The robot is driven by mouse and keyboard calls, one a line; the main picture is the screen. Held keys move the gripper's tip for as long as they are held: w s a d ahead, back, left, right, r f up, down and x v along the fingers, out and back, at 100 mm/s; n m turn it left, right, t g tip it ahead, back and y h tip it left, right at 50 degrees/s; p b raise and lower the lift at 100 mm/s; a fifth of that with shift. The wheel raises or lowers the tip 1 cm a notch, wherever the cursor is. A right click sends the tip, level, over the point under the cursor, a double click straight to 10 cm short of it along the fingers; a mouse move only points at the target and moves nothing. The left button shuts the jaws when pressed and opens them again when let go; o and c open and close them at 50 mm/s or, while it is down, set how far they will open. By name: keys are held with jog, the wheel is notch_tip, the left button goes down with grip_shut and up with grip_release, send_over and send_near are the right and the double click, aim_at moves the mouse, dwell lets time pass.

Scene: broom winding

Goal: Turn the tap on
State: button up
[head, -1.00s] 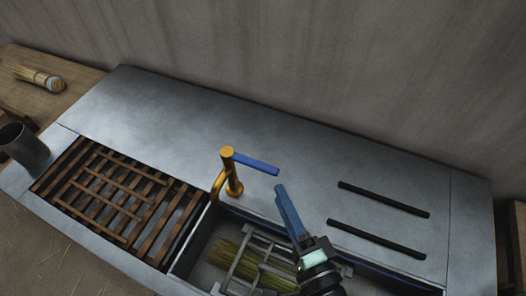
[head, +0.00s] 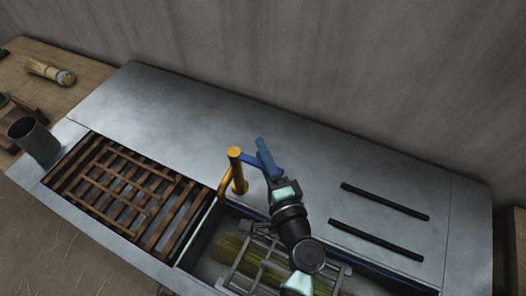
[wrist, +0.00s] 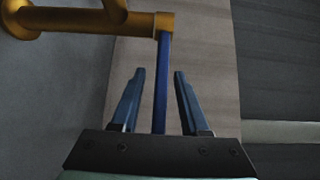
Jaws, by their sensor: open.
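The tap (head: 235,172) is a brass-coloured upright post with a curved spout at the back edge of the sink. Its blue lever handle (head: 251,159) points to the right from the top of the post. My gripper (head: 264,155) is at the lever, its blue fingers partly hiding the lever's outer end. In the wrist view my gripper (wrist: 158,75) is open, with one finger on each side of the lever (wrist: 162,80). The lever shows a gap to both fingers there, a little closer to the right one. The brass tap body (wrist: 80,20) shows above.
A sink basin (head: 207,238) holding a rack and bristle bundles lies below the tap. A wooden slatted grate (head: 128,190) is to its left, with a metal cup (head: 35,140) beyond. Two black bars (head: 385,202) lie on the right counter. A wall rises behind.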

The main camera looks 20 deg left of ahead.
grip_shut()
dwell(1.5)
